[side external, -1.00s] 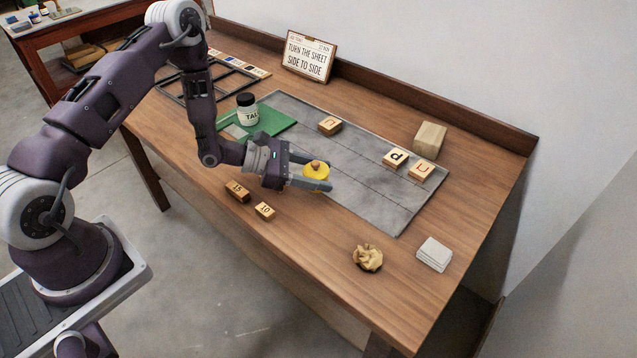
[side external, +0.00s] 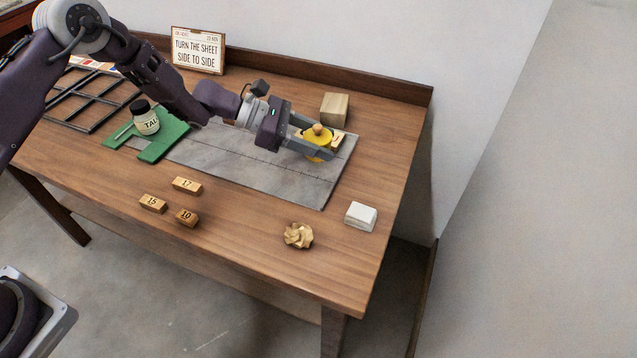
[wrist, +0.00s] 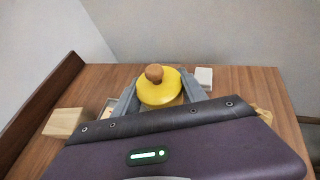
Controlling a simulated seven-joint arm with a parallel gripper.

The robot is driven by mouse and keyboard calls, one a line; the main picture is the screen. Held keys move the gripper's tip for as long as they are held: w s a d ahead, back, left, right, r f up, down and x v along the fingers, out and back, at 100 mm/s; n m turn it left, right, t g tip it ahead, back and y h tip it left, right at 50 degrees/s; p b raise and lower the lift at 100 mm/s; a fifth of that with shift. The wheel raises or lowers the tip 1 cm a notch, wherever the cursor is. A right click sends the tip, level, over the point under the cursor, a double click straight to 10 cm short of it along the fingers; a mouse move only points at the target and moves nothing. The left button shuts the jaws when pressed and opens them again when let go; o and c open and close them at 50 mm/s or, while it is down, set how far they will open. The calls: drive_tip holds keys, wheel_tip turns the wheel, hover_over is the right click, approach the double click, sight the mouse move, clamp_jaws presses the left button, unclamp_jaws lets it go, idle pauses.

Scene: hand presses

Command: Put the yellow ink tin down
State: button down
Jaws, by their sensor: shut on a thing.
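The yellow ink tin (side external: 318,152) has a round wooden knob on top. My gripper (side external: 312,145) is shut on it, with a grey finger on either side, over the right end of the grey slab (side external: 225,160). I cannot tell whether the tin touches anything beneath it. In the wrist view the tin (wrist: 160,95) sits upright between the fingers. A pale letter tile (side external: 338,138) shows partly just behind the tin; my arm and gripper hide the area around it.
A wooden block (side external: 334,107) stands close behind the gripper. Numbered blocks (side external: 186,185), a black-lidded jar (side external: 145,118) on green sheets and a sign (side external: 197,50) are further left. The slab's front right is bare.

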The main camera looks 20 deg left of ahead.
sight(321, 184)
drive_tip(key=f, duration=0.9)
drive_tip(key=shift+w+d+f, duration=0.1)
drive_tip(key=shift+d+f, duration=0.15)
drive_tip(key=shift+f, duration=0.15)
drive_tip(key=shift+f, duration=0.1)
drive_tip(key=c, duration=0.6)
unclamp_jaws()
drive_tip(key=shift+c, duration=0.2)
drive_tip(key=shift+a, duration=0.15)
drive_tip(key=v, duration=1.2)
